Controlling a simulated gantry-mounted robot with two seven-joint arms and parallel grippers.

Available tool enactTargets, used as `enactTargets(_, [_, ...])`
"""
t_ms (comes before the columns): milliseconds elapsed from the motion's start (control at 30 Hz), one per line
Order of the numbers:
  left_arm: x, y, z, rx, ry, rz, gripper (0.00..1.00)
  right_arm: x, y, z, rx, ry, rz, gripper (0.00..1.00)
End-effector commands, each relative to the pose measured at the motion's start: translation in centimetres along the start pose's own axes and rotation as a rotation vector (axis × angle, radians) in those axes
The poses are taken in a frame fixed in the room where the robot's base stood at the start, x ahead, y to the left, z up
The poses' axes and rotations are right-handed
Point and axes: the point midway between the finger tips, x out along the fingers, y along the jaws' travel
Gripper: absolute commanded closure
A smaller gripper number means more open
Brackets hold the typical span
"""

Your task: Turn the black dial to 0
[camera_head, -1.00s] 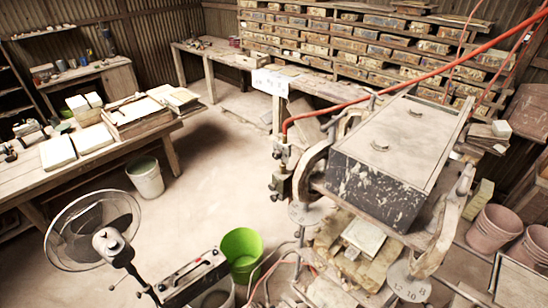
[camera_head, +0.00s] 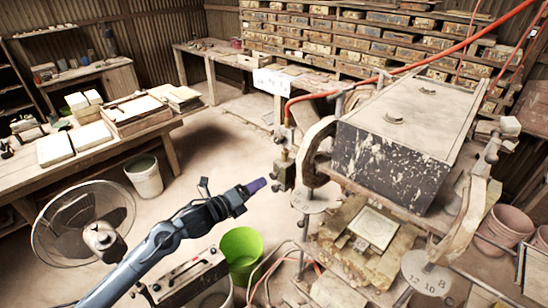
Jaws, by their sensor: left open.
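My left gripper (camera_head: 257,186), with a dark wrist and a purple end, reaches in from the lower left in the head view. It is open, in the air left of the tile press (camera_head: 390,160), apart from it, with nothing seen between its fingers. The press has a large scuffed black-sided box on top. A grey numbered disc (camera_head: 428,275) at its lower right shows 12, 10 and 8. Another grey disc (camera_head: 315,200) sits on its left side. I cannot clearly pick out a black dial. My right gripper is not in view.
A green bucket (camera_head: 240,246) and a black box with a handle (camera_head: 186,280) stand below my left arm. A fan (camera_head: 83,222) stands at left. Hoses trail by the press. A workbench (camera_head: 105,150) holds tiles. Bare floor (camera_head: 225,130) lies between bench and press.

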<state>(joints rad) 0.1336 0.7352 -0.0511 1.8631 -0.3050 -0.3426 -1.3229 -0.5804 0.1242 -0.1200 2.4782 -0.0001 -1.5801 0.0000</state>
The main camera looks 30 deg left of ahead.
Motion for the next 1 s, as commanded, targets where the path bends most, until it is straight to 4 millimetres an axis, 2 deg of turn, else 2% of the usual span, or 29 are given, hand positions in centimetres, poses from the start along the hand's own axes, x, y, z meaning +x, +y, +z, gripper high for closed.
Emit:
enactTargets(33, [0.4, -0.9, 2.3, 0.036, -0.035, -0.020, 0.41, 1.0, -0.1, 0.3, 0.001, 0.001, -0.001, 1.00])
enactTargets(100, [0.5, -2.7, 4.6, 0.068, -0.067, -0.047, 0.41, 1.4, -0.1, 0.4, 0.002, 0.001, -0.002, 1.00])
enactTargets(233, [0.6, -4.9, 6.8, 0.095, -0.102, -0.081, 0.41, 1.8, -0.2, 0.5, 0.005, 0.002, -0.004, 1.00])
enactTargets(467, [2.3, -6.1, 7.8, 0.093, -0.114, -0.096, 0.41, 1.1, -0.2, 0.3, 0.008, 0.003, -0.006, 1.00])
enactTargets(800, [7.6, -6.7, 8.3, 0.091, -0.114, -0.095, 0.41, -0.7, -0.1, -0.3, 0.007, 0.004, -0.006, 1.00])
enactTargets(1000, [9.9, -6.8, 8.5, 0.092, -0.113, -0.094, 0.41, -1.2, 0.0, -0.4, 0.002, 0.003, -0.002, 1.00])
